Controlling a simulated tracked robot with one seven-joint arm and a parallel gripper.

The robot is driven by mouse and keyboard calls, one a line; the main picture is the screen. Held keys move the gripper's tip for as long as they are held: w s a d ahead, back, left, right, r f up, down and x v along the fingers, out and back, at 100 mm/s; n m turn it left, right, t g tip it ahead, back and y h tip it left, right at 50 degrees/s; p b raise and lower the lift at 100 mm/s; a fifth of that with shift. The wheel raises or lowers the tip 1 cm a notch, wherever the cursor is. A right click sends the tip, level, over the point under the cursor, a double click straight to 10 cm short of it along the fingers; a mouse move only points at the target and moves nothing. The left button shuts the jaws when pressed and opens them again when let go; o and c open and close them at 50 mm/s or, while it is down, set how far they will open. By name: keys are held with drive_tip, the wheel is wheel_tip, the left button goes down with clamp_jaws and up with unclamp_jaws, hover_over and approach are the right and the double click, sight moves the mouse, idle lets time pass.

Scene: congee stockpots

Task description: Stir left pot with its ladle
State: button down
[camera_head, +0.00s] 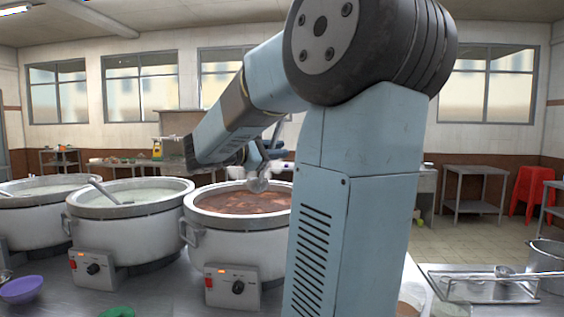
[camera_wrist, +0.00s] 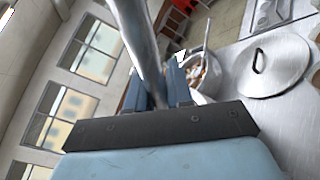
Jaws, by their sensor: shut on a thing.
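Three big white stockpots stand in a row in the head view. The far-left pot (camera_head: 30,222) holds pale congee. The middle pot (camera_head: 130,228) holds pale greenish-white congee, with a metal ladle (camera_head: 103,190) leaning over its left rim. The right pot (camera_head: 235,240) holds reddish-brown contents. My gripper (camera_wrist: 157,88) is shut on a shiny metal ladle handle (camera_wrist: 136,35) in the wrist view. My arm partly hides the gripper and that pot's right side.
A purple bowl (camera_head: 22,289) and a green bowl (camera_head: 117,312) sit at the front left. A metal tray (camera_head: 470,290) with a utensil lies at the right. The wrist view shows a round lid (camera_wrist: 285,75) and a container of brown and white pieces (camera_wrist: 208,85).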

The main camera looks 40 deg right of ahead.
drive_tip(key=w+d+r+n+g+y, duration=0.1)
drive_tip(key=w+d, duration=0.2)
drive_tip(key=w, duration=0.7)
drive_tip(key=w+d+r+n, duration=0.2)
drive_tip(key=w+d, duration=0.2)
drive_tip(key=w, duration=0.6)
drive_tip(key=w+d+r+n+g+y, duration=0.1)
drive_tip(key=w+d, duration=0.2)
drive_tip(key=w, duration=0.6)
wheel_tip(320, 180, down, 16)
drive_tip(key=shift+w, duration=0.2)
drive_tip(key=shift+a, duration=0.1)
idle(0.5)
